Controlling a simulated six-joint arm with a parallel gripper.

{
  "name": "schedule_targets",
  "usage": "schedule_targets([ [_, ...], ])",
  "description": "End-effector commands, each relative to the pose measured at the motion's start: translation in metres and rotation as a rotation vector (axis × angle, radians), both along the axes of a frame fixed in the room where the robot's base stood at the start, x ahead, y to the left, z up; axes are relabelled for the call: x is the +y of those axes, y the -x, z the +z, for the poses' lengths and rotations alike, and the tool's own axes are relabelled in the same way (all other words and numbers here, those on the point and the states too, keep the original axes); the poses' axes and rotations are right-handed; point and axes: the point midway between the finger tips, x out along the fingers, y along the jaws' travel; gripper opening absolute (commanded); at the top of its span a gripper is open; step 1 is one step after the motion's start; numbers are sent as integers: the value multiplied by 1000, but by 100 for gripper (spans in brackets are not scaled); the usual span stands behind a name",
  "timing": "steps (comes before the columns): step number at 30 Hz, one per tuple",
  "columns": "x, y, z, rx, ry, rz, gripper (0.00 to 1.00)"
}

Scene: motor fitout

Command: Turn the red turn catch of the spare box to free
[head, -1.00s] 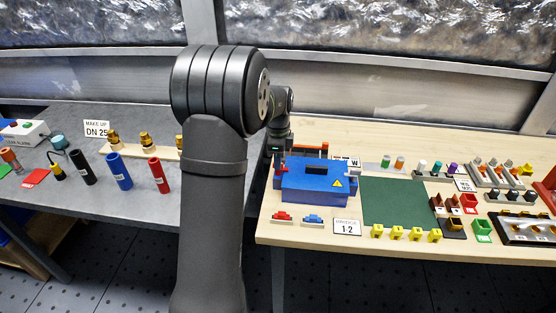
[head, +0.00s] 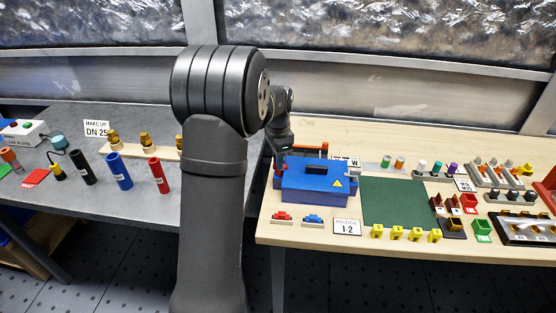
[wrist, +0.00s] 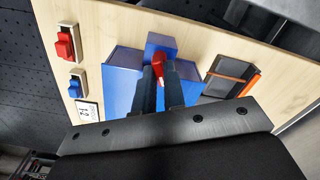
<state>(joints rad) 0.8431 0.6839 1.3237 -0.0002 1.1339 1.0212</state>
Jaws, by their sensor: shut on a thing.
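The spare box appears to be the blue box (head: 316,190) with a yellow warning sticker, standing on the wooden bench. Its lid has a dark patch on top. In the wrist view the box (wrist: 121,85) lies under my fingers, with a blue block standing out at its end. The red turn catch (wrist: 160,70) is at that block, between my fingertips. My gripper (wrist: 160,76) is shut on the catch, its fingers hiding part of it. In the head view my gripper (head: 279,160) is at the left end of the box, mostly hidden by my arm.
A red bridge piece (head: 282,217), a blue one (head: 313,219) and a "BRIDGE 1-2" card (head: 347,227) lie in front of the box. A green mat (head: 398,203) lies right of it. A dark tray with an orange edge (wrist: 228,78) stands close beside the box.

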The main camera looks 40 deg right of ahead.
Motion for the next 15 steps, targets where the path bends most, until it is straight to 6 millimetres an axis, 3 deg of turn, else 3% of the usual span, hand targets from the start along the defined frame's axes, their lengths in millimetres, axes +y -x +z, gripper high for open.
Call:
schedule_targets([
  [15,0,0,0,-1,0,490,0],
])
